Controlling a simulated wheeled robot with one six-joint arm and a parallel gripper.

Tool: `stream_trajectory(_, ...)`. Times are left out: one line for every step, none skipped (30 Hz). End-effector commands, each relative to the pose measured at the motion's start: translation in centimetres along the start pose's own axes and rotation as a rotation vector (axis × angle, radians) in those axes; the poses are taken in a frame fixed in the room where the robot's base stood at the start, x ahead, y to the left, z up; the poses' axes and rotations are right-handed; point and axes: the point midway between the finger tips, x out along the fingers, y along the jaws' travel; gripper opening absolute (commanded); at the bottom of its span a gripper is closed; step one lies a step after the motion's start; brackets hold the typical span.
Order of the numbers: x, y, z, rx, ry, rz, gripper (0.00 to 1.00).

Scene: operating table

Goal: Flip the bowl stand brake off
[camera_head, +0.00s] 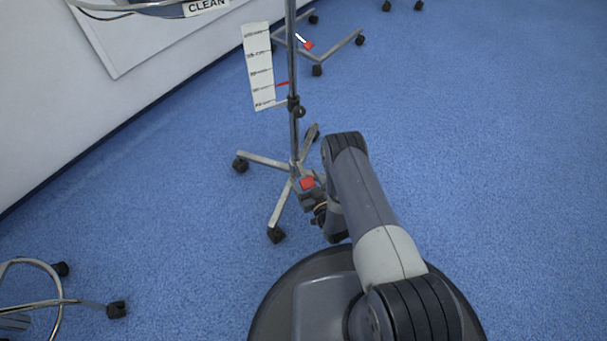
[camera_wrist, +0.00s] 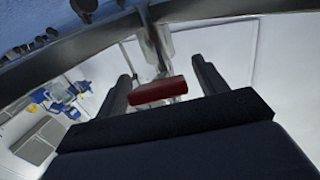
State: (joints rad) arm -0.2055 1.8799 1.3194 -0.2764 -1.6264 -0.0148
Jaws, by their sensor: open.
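A red brake pedal (camera_head: 307,183) sits low on the legged base of a stand with a thin metal pole (camera_head: 293,140). In the wrist view the red pedal (camera_wrist: 158,91) shows between my two dark fingers, in front of the pole. My gripper (camera_head: 312,194) is low beside the base, just below the pedal in the head view. My gripper (camera_wrist: 163,70) is open, with a finger on each side of the pedal. I cannot tell whether it touches the pedal. No bowl is clearly seen on this pole; its top is out of view.
A white marked card (camera_head: 258,66) hangs beside the pole. Another wheeled base with a red pedal (camera_head: 308,45) stands behind. A chrome wheeled frame (camera_head: 58,300) is at lower left. A "CLEAN" label (camera_head: 206,6) shows at the top. Blue floor (camera_head: 480,150) is clear at right.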

Motion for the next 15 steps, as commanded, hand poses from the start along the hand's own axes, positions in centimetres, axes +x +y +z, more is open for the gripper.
stream_trajectory(-0.03, -0.02, 0.01, 0.000, 0.000, 0.000, 0.68)
stream_trajectory(-0.03, -0.02, 0.01, 0.000, 0.000, 0.000, 0.68)
stream_trajectory(-0.03, -0.01, 0.01, 0.000, 0.000, 0.000, 0.68)
stream_trajectory(-0.03, -0.01, 0.01, 0.000, 0.000, 0.000, 0.68)
stream_trajectory(-0.02, -0.01, 0.00, 0.000, 0.000, 0.000, 0.68)
stream_trajectory(-0.02, -0.01, 0.00, 0.000, 0.000, 0.000, 0.68)
stream_trajectory(-0.02, -0.01, 0.00, 0.000, 0.000, 0.000, 0.66)
stream_trajectory(-0.02, -0.01, 0.00, 0.000, 0.000, 0.000, 0.64)
stream_trajectory(-0.01, -0.01, 0.00, 0.000, 0.000, 0.000, 0.60)
stream_trajectory(-0.01, -0.01, 0.00, 0.000, 0.000, 0.000, 0.58)
stream_trajectory(-0.01, -0.01, 0.00, 0.000, 0.000, 0.000, 0.55)
stream_trajectory(-0.01, -0.01, 0.00, 0.000, 0.000, 0.000, 0.52)
stream_trajectory(-0.01, -0.01, 0.00, 0.000, 0.000, 0.000, 0.50)
stream_trajectory(-0.01, -0.01, 0.00, 0.000, 0.000, 0.000, 0.47)
stream_trajectory(-0.01, -0.01, -0.01, 0.000, 0.000, 0.000, 0.44)
